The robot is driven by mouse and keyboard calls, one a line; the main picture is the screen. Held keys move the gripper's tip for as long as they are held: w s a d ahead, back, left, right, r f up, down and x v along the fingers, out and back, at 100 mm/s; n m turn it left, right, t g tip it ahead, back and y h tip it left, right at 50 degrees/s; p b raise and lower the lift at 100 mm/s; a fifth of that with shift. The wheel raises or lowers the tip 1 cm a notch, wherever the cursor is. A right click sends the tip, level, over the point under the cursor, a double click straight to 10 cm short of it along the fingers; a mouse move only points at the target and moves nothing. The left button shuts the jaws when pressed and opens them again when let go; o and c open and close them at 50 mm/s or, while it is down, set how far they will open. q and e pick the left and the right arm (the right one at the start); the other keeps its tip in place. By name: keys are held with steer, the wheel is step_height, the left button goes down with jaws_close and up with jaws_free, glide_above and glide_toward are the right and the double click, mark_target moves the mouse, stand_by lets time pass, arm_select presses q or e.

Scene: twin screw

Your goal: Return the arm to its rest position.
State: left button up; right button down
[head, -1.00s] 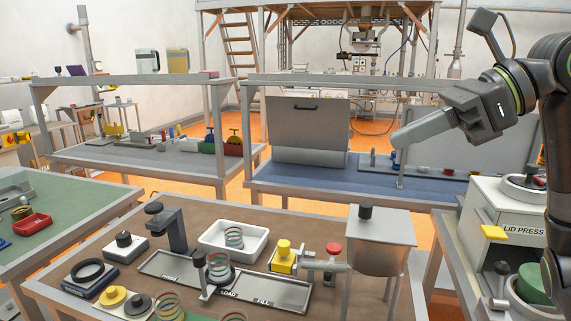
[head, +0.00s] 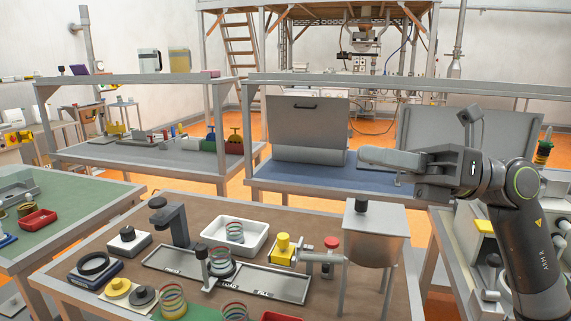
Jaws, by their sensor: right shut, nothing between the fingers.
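My right gripper (head: 390,160) is at the right of the head view, in the air in front of the blue-topped bench. Its fingers point left, and they are shut with nothing between them. My right arm comes in from the lower right and covers part of the lid press (head: 468,240). My left gripper is not in view.
The brown table (head: 100,225) in front holds a metal tray (head: 185,262), a white bin (head: 262,238) with a coil in it, a yellow valve (head: 283,250) and a grey hopper (head: 375,230). The blue-topped bench (head: 310,182) stands behind, with an upright grey panel (head: 307,122). A green table (head: 70,205) is at the left.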

steer(key=w+d+f+m+t+h, duration=0.3)
steer(key=d+f+m+t+h, duration=0.35)
steer(key=m+t, duration=0.85)
steer(key=w+d+f+m+t+h, duration=0.3)
steer(key=d+f+m+t+h, duration=0.6)
steer(key=m, duration=1)
steer(key=s+d+f+m+g+h, duration=0.2)
steer(key=d+f+m+g+h, duration=0.15)
steer(key=f+m, duration=0.4)
steer(key=s+d+f+m+g+h, duration=0.25)
steer(key=f+m+h, duration=0.2)
steer(key=f, duration=0.55)
steer(key=s+a+f+m+g+y, duration=0.1)
steer(key=s+a+f+m+g, duration=0.1)
steer(key=s+f+g, duration=0.75)
steer(key=s+a+f+m+g, duration=0.15)
steer(key=s+f+g, duration=0.35)
steer(key=s+f, duration=0.9)
step_height(320, 180, down, 23)
steer(key=s+d+g, duration=0.1)
steer(key=s+d, duration=0.1)
steer(key=s, duration=0.1)
steer(key=s+a+f+g+y, duration=0.1)
steer(key=s+f, duration=1.3)
steer(key=f, duration=0.1)
steer(key=shift+a, duration=0.2)
steer(key=shift+r, duration=0.1)
